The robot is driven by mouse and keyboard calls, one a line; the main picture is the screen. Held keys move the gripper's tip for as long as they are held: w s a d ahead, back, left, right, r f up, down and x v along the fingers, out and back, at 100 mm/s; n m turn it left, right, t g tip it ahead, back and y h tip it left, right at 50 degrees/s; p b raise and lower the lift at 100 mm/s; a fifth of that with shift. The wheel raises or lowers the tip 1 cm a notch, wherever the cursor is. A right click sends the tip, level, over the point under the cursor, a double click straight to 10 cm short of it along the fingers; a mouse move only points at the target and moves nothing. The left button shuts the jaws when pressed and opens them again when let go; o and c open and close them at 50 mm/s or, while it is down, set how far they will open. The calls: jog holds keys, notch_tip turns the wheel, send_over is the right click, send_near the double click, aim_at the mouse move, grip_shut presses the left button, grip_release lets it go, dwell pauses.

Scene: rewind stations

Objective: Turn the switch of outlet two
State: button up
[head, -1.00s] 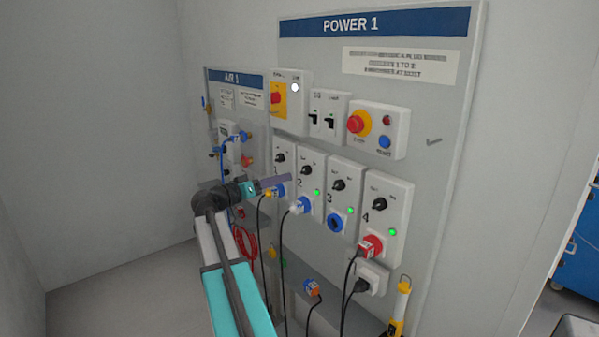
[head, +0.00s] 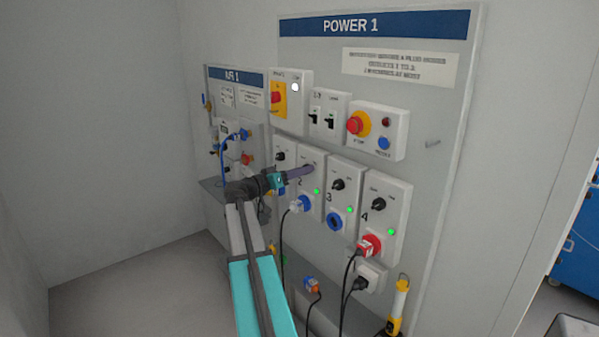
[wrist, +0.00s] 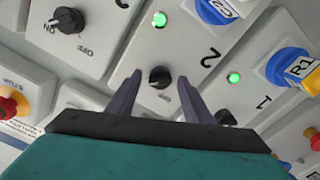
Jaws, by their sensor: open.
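The switch of outlet two is a black rotary knob (wrist: 160,77) on a light grey outlet box marked 2 (wrist: 178,45). In the wrist view it sits between the two finger tips of my gripper (wrist: 159,92), which is open. I cannot tell whether the fingers touch the knob. In the head view my gripper (head: 308,170) reaches across to the top of outlet two's box (head: 310,205) and hides its knob. A green lamp (wrist: 182,82) is lit on that box, and a blue plug (head: 300,203) is in its socket.
Outlet three's knob (head: 338,184) and outlet four's knob (head: 379,204) stand close on the right. Outlet one's knob (head: 281,156) is on the left. A red emergency stop button (head: 355,125) and breakers (head: 322,120) are above. Cables hang below the outlets.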

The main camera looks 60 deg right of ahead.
jog(key=c, duration=1)
jog(key=shift+n, duration=0.4)
jog(key=n+p, duration=0.2)
jog(key=n, duration=1.5)
jog(key=shift+f, duration=0.1)
